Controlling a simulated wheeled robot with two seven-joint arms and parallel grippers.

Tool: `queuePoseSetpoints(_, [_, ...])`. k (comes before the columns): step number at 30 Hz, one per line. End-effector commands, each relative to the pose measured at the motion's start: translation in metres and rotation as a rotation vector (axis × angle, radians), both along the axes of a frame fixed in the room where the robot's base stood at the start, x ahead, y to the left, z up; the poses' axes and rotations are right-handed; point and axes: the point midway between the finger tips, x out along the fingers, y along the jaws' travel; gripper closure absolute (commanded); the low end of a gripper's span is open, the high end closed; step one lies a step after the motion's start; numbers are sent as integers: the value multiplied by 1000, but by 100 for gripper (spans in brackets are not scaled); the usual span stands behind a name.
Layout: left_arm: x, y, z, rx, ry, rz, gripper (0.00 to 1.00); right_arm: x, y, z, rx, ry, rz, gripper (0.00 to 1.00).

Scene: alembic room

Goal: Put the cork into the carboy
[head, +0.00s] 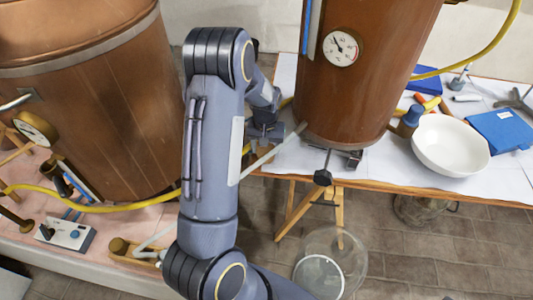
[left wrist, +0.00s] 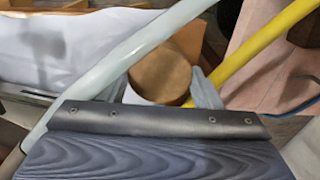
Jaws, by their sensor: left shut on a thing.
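My left arm reaches up through the middle of the head view. Its gripper (head: 265,132) is beside the work table's left end, partly covered by my own arm. In the left wrist view a round brown cork (left wrist: 160,72) sits between the fingers, and the gripper is shut on it. I cannot make out the cork in the head view. My right gripper is out of view.
A copper boiler with a dial (head: 345,100) stands on the white-covered table (head: 290,160). A white bowl (head: 450,145) and blue boxes lie to its right. A larger copper vat (head: 100,110) stands left. A pale tube (head: 272,150) and yellow hose (head: 110,208) pass near my arm.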

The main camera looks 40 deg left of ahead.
Motion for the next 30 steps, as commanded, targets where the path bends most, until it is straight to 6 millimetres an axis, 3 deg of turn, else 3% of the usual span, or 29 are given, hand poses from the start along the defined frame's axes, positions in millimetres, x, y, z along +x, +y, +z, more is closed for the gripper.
queuePoseSetpoints(30, [0, 0, 41, 0, -1, 0, 60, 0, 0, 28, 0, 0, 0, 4])
